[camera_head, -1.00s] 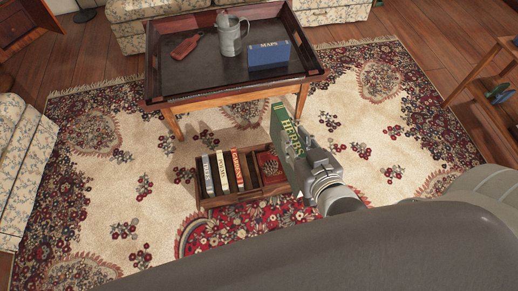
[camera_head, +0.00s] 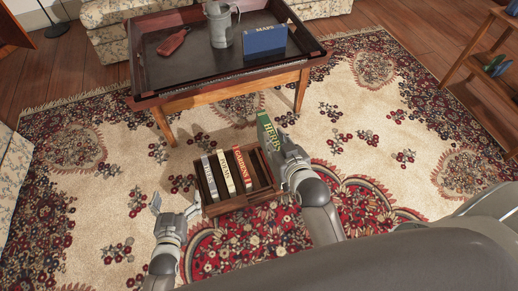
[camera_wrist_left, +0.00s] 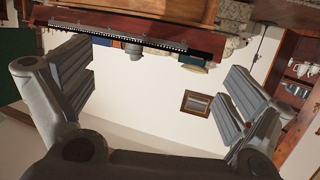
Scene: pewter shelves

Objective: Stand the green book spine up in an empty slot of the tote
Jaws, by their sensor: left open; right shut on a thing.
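The green book (camera_head: 269,132), lettered HERBS, is held upright in my right gripper (camera_head: 288,152), which is shut on it above the tote's right end. A narrow dark slot (camera_head: 262,167) shows right of the red book. The right gripper hides the tote's far right part. My left gripper (camera_head: 174,208) is open and empty, left of the tote; its spread fingers show in the left wrist view (camera_wrist_left: 158,92).
A tray-topped table (camera_head: 205,92) stands behind the tote, bearing a grey pitcher (camera_head: 220,30), a blue MAPS book (camera_head: 264,41) and a red flat object (camera_head: 173,42). A wooden shelf (camera_head: 493,72) stands at right.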

